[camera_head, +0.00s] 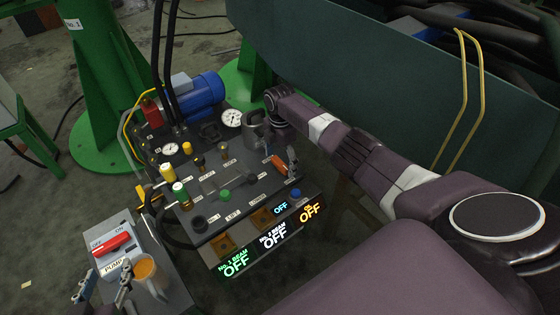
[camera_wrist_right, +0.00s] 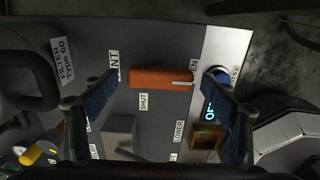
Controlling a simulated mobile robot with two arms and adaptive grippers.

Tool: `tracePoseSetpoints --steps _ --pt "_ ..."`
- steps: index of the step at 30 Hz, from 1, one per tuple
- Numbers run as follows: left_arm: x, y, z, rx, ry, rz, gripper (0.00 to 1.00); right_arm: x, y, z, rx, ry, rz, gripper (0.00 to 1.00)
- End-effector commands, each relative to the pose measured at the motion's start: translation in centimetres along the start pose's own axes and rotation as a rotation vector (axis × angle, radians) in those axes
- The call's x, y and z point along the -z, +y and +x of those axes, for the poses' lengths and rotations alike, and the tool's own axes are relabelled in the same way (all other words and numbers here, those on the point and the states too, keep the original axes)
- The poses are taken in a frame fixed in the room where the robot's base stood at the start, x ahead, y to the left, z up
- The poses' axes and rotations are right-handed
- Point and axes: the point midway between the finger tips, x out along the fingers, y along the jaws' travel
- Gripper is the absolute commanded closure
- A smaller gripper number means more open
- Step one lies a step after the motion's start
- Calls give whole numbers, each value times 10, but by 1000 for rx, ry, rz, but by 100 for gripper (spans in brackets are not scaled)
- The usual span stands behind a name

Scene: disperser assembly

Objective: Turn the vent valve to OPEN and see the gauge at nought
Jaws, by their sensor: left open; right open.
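The orange vent valve handle (camera_head: 279,165) sits at the right of the control panel. In the right wrist view the handle (camera_wrist_right: 152,78) lies lengthwise between the VENT and OPEN labels; its white-marked end is at OPEN, and SHUT is beside its middle. My right gripper (camera_head: 292,162) is open over it, with fingers spread beyond both ends in the right wrist view (camera_wrist_right: 165,100); contact cannot be told. My left gripper (camera_head: 105,285) is open near the pump box.
Yellow and green-capped fittings (camera_head: 180,192) and hoses crowd the panel's left. A blue motor (camera_head: 198,93) is behind. Lit OFF displays (camera_head: 272,238) line the front edge.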

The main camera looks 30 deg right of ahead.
Motion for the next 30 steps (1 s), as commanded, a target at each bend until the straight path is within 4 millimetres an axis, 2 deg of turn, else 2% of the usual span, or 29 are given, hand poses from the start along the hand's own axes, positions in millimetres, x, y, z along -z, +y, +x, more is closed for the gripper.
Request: tracePoseSetpoints --steps 15,30 --pt "-1 0 0 -1 -3 -1 56 0 0 -68 -1 0 -2 22" --pt "-2 1 0 -1 -3 -1 56 0 0 -73 0 0 -1 22"
